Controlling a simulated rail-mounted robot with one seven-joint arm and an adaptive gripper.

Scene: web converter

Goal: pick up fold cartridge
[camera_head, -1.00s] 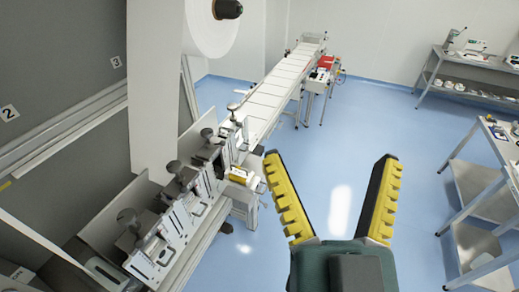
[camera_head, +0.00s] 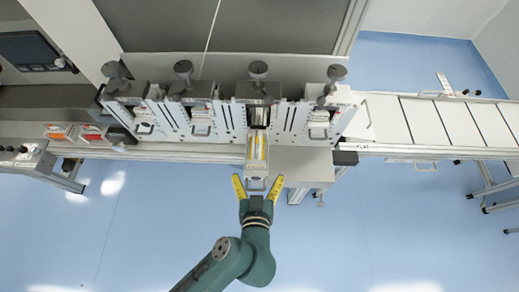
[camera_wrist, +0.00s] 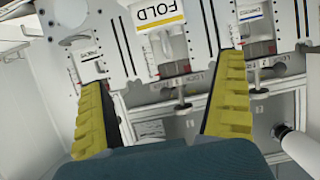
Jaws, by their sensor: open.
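The fold cartridge (camera_head: 257,152) is a pale block with a yellow top band. It sticks out toward me from the third station from the left on the machine. In the wrist view, a white plate marked FOLD with a yellow stripe (camera_wrist: 158,16) stands ahead, at the top. My gripper (camera_head: 258,183) is open, its two yellow fingers spread on either side of the cartridge's near end in the head view. In the wrist view the open fingers (camera_wrist: 165,75) have a clear gap between them, and nothing is clamped. Whether they touch the cartridge cannot be told.
Neighbouring stations with dark knobs (camera_head: 183,68) and white handled blocks line the machine on both sides. A white conveyor (camera_head: 430,122) runs right. The blue floor (camera_head: 150,225) before the machine is open.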

